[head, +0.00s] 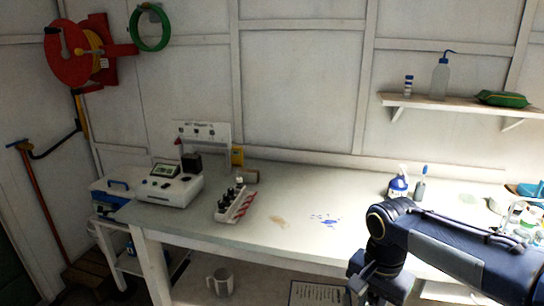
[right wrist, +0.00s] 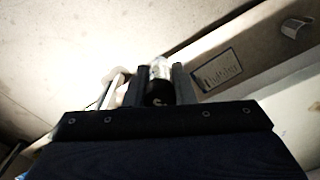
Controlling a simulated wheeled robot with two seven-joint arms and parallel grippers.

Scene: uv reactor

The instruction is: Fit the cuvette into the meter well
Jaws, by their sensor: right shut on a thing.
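The meter (head: 170,186) is a white box with a small screen, on the left part of the bench. A black block (head: 191,163) stands at its back right; I cannot make out the opening of the well. My right gripper (right wrist: 160,72) is shut on the cuvette (right wrist: 159,90), a clear glass piece with a black cap, seen between the fingers in the right wrist view. In the head view my right arm enters at lower right, far from the meter, and its fingers are out of frame. My left gripper is not in view.
A white rack (head: 236,206) of black-capped vials stands right of the meter. The bench middle is clear except for stains. Bottles (head: 398,187) stand at the right. A mug (head: 221,280) and a printed sheet (head: 318,294) lie below the bench top.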

